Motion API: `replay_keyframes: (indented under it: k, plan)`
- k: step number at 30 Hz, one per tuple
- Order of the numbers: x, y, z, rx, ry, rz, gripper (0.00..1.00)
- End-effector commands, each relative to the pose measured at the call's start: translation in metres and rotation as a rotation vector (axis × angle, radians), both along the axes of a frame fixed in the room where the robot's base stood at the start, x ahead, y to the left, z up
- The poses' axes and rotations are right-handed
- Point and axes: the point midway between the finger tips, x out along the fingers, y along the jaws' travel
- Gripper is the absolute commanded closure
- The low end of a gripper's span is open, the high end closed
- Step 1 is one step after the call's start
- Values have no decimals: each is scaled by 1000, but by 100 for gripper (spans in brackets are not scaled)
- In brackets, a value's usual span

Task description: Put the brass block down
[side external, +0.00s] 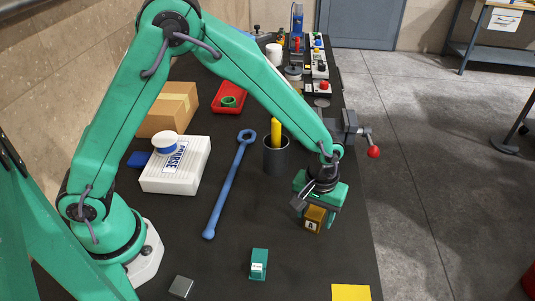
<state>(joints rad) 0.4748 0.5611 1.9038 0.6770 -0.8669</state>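The brass block (314,219) is a small golden-brown cube with a pale label bearing a dark letter on its near face. My gripper (312,211) points down at the right side of the dark table and is shut on the block. One dark finger shows at the block's left; the other side is mostly hidden by the block and the green gripper body. The block appears to be above the table, but I cannot tell the gap exactly.
A yellow square (351,292) lies at the table's front right. A green labelled block (259,264) and a grey block (181,287) stand at the front. A blue wrench (229,186), a dark cup (276,159) and a white box (173,182) lie behind. Bare table surrounds the green block.

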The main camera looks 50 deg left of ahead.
Motion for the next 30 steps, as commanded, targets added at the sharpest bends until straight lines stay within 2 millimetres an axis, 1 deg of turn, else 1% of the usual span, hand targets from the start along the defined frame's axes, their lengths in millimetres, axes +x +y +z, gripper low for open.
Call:
replay_keyframes:
  k: [11,17,23,30]
  plan:
    - [0,0,1,-1,-1,0,42]
    - [1,0,12,-1,-3,0,42]
    - [1,-1,36,-3,-4,0,42]
    - [1,0,76,-3,-4,0,42]
